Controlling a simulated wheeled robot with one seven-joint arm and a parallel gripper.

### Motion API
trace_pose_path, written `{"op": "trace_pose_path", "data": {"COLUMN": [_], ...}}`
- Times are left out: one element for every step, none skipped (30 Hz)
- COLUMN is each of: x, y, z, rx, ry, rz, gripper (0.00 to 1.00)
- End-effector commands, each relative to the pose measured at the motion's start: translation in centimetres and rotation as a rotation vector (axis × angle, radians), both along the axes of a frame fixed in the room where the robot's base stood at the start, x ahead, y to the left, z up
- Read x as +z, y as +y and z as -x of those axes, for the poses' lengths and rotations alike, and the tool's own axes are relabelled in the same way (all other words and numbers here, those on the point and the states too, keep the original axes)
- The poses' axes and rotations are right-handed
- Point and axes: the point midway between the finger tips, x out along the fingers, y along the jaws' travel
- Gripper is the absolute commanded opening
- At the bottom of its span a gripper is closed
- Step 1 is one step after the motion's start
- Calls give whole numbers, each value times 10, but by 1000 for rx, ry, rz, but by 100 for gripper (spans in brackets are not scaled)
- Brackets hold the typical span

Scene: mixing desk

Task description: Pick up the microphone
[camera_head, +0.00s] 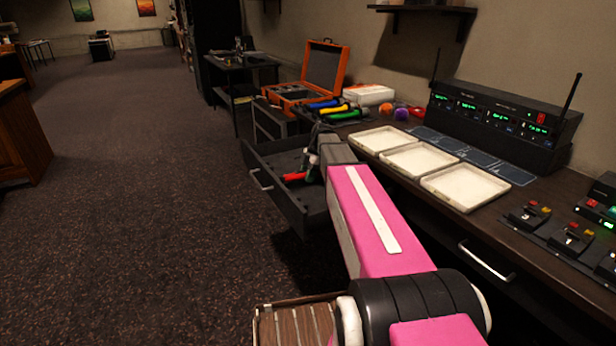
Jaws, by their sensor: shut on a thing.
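A microphone with a red body (294,177) is in the open drawer (266,188) at the left end of the desk. My gripper (309,168) is low over the drawer at the microphone's right end, shut on it. My pink arm and dark wrist hide part of the gripper and the microphone's right end. I cannot tell whether the microphone touches the drawer floor. Several more microphones with blue, yellow and green bodies (335,109) lie on the desk behind my wrist.
An open orange case (325,67) stands at the desk's far end. Three white trays (419,160) line the desk right of my arm, with a black receiver rack (500,118) behind them. The drawer walls surround my gripper. The carpet at left is clear.

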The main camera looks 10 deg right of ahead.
Motion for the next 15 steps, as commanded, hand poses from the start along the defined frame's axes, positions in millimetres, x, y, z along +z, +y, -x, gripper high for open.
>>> {"op": "trace_pose_path", "data": {"x": [5, 8, 13, 17, 21, 28, 34, 39, 46, 51, 56, 63, 67, 71, 76], "y": [0, 0, 0, 0, 0, 0, 0, 0, 0, 0, 0, 0, 0, 0, 0], "z": [0, 0, 0, 0, 0, 0, 0, 0, 0, 0, 0, 0, 0, 0, 0], "rx": [1, 0, 0, 0, 0, 0, 0, 0, -1, -1, -1, 0, 0, 0, 0], "ry": [-1, -2, -2, -3, -2, -2, -2, -3, -3, -2, -2, -2, -2, -2, -2], "rz": [0, -1, -1, -1, -1, -1, -1, 0, -1, -1, -1, -1, -1, -1, -1], "gripper": [0, 0, 0, 0, 0, 0, 0, 0, 0, 0, 0, 0, 0, 0, 0]}}
